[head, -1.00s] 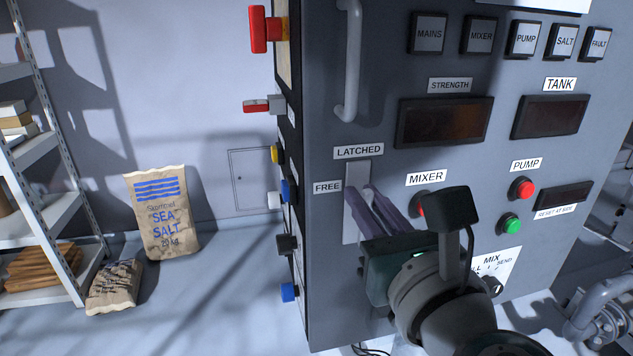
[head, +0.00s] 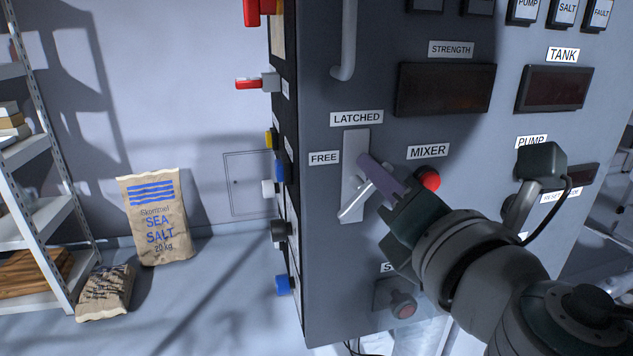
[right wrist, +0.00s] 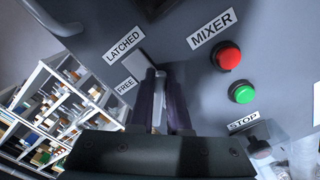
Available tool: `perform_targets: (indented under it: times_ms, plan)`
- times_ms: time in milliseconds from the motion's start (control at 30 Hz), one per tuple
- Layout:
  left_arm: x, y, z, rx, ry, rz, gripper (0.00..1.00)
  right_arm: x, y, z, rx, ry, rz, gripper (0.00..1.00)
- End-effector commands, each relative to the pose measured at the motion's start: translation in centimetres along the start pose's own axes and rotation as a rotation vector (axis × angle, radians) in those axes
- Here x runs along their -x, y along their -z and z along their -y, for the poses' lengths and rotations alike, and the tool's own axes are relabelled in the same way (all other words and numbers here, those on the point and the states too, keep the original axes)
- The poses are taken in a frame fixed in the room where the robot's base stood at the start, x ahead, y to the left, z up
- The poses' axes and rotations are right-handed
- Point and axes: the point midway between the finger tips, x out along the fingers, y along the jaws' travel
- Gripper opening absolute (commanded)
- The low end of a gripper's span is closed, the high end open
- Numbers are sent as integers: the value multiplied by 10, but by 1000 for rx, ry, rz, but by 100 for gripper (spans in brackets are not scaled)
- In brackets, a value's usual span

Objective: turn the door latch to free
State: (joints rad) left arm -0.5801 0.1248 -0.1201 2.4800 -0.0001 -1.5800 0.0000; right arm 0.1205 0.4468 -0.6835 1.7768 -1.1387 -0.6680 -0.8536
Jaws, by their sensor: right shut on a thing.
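The door latch has a pale upright plate (head: 350,150) on the grey cabinet front, below the LATCHED label (head: 357,118) and right of the FREE label (head: 324,158). Its silver lever (head: 352,208) slants down to the left, its lower end showing past the fingers. My right gripper (head: 368,170), with purple fingers, reaches in from the right and is shut on the lever. In the right wrist view, a light strip of the lever (right wrist: 158,115) shows between the fingers. The fingers hide part of the lever and its pivot. My left gripper is not in view.
A red MIXER button (head: 428,179) sits close right of my fingers, and a STOP button (head: 403,306) is below. A door handle bar (head: 346,45) is above. Side switches (head: 280,230) stick out left. Salt sacks (head: 155,215) and a shelf (head: 45,215) stand farther left.

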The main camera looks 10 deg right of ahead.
Motion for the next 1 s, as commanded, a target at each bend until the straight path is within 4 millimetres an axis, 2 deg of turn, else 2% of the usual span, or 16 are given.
perform_targets:
  times_ms: [100, 600, 1000]
  plan:
    - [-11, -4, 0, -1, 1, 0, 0, 0, 2, 5, -113, 1, 2, 0]
    - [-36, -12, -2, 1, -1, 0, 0, 0, 5, 15, -572, 1, 2, 0]
    - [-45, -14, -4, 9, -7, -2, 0, 0, 7, 18, -800, 1, 2, 0]
